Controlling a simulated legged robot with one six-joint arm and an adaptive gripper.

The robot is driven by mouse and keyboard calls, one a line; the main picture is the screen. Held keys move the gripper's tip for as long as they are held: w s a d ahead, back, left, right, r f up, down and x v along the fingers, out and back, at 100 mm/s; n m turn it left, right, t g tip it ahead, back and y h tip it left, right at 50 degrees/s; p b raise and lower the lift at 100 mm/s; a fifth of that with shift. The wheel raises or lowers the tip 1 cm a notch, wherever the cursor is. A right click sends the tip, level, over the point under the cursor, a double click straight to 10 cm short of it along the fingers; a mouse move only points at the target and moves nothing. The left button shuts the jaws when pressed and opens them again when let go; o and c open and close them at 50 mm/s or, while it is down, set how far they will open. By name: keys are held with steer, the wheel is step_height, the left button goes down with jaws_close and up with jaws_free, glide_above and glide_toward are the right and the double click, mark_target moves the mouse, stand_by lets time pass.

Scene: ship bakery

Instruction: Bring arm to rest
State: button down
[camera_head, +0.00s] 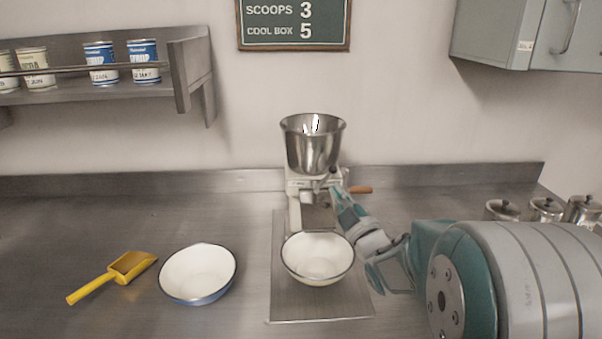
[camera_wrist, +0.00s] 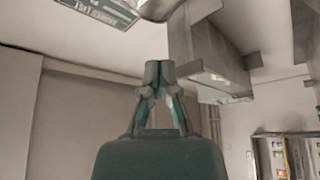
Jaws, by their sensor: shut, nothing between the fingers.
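My gripper (camera_head: 341,192) reaches in from the right in the head view, just right of the dispenser's spout and above the bowl's right rim. Its fingers are together, with nothing between them. In the wrist view my gripper (camera_wrist: 159,72) points up past the underside of a metal part, fingertips touching. The dispenser (camera_head: 312,150) has a steel hopper, a white body and a wooden-handled lever (camera_head: 360,190). A cream bowl (camera_head: 318,258) stands under it on a metal plate (camera_head: 320,308). I cannot tell whether my gripper touches the dispenser.
A blue-rimmed white bowl (camera_head: 198,272) and a yellow scoop (camera_head: 113,277) lie on the steel counter (camera_head: 60,225) at left. Lidded steel pots (camera_head: 545,209) stand at right. A shelf (camera_head: 185,75) with cans and a grey cabinet (camera_head: 500,35) hang above. The front left counter is clear.

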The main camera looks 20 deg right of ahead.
steer(key=s+a+f+m+g+h, duration=0.1)
steer(key=s+a+f+m+g, duration=0.1)
steer(key=s, duration=0.7)
steer(key=s+a+f+m+g+h, duration=0.1)
steer(key=s+a+f+m+g, duration=0.2)
steer(key=s+m+g, duration=0.3)
steer(key=s+a+f+m+g+h, duration=0.1)
steer(key=s+a+f+m+g, duration=0.1)
steer(key=s+g, duration=0.5)
steer(key=s+a+m, duration=0.1)
steer(key=s+m, duration=0.1)
steer(key=s, duration=0.4)
steer(key=shift+s+a+f+g+h, duration=0.2)
steer(key=shift+a+f+g+h, duration=0.1)
steer(key=shift+g+h, duration=0.1)
